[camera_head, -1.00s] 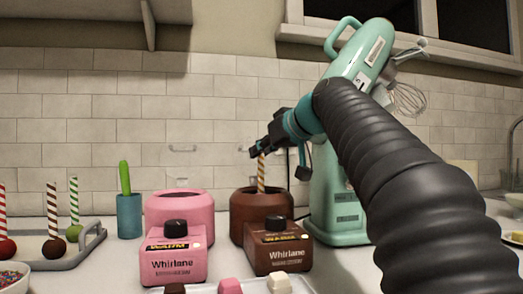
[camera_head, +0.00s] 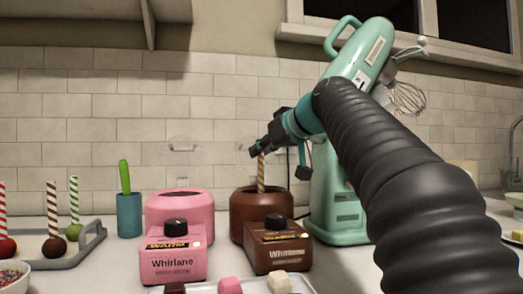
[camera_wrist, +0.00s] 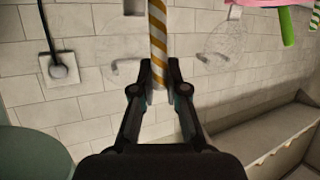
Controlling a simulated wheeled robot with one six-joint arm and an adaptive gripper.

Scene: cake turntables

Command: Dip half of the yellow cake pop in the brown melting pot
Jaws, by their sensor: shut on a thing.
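The brown melting pot (camera_head: 238,222) stands on the counter in the middle of the head view. My gripper (camera_head: 258,149) is above it, shut on the yellow-and-white striped stick (camera_head: 261,175) of the cake pop. The stick hangs about upright and its lower end goes down inside the pot's rim. The cake ball is hidden inside the pot, so its dip depth cannot be seen. In the wrist view the fingers of my gripper (camera_wrist: 159,88) pinch the striped stick (camera_wrist: 158,40) near its end.
A pink melting pot (camera_head: 180,205) stands close on the left. A mint stand mixer (camera_head: 335,200) is close on the right. A tray (camera_head: 85,240) with cake pops is at far left, beside a teal cup (camera_head: 129,215). A tray with blocks (camera_head: 230,285) lies in front.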

